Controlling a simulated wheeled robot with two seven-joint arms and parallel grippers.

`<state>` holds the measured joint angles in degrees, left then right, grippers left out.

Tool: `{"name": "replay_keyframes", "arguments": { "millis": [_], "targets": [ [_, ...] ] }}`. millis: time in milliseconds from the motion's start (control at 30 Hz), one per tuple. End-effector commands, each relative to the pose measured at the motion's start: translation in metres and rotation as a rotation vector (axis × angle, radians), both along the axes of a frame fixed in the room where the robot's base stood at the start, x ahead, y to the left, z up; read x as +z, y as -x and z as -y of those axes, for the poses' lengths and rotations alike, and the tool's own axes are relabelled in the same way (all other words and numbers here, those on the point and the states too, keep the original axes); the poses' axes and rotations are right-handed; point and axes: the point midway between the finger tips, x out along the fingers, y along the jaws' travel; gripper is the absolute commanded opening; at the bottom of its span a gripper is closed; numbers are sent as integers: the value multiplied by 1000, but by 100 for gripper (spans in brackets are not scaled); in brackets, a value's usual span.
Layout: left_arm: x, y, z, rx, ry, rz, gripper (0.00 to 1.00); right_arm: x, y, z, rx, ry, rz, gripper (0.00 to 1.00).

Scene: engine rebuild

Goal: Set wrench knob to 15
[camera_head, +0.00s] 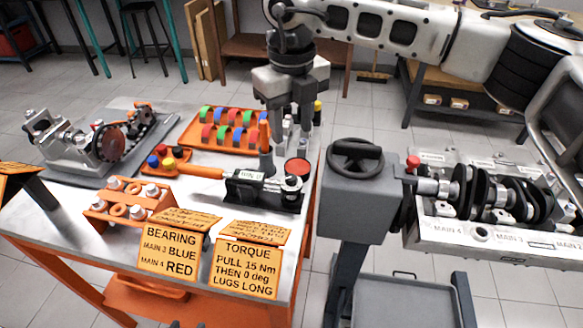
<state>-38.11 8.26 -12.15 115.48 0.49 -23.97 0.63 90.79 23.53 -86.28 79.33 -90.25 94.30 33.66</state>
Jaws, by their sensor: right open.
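The torque wrench has an orange handle (194,171) pointing left and a black body (250,188) with a small label or readout, too small to read surely. It lies across a dark stand at the table's right side. At its right end is a silver round part (291,185), with a red disc (298,167) just behind it. I cannot tell for certain which part is the knob. My right gripper (288,138) comes down from above, open, its fingers just behind and above the wrench's right end. No contact is visible. My left gripper is not in view.
A tray of coloured bearing shells (229,126) lies behind. Signs (249,269) reading "PULL 15 Nm" stand in front. A grey pedestal with a black handwheel (356,158) and a crankshaft block (490,235) are right.

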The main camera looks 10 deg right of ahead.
Motion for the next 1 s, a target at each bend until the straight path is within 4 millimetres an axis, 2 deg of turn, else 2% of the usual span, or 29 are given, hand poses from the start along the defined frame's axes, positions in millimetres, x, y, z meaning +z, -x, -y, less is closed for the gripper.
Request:
{"name": "replay_keyframes", "arguments": {
  "millis": [300,500,700,967,1000],
  "targets": [
    [8,-1,-2,3,-8,0,36,-69,2,-1,2,-2,-5,44],
    [11,-4,-4,8,-8,7,36,-102,1,-1,2,-2,-4,44],
    [12,-4,-4,10,-9,7,36,-116,1,-1,2,-4,-2,44],
    [11,-4,-5,11,-10,4,36,-118,1,-1,3,-4,-2,44],
    [11,-3,-5,11,-9,3,36,-118,1,-1,3,-4,-2,41]
  ]
}}
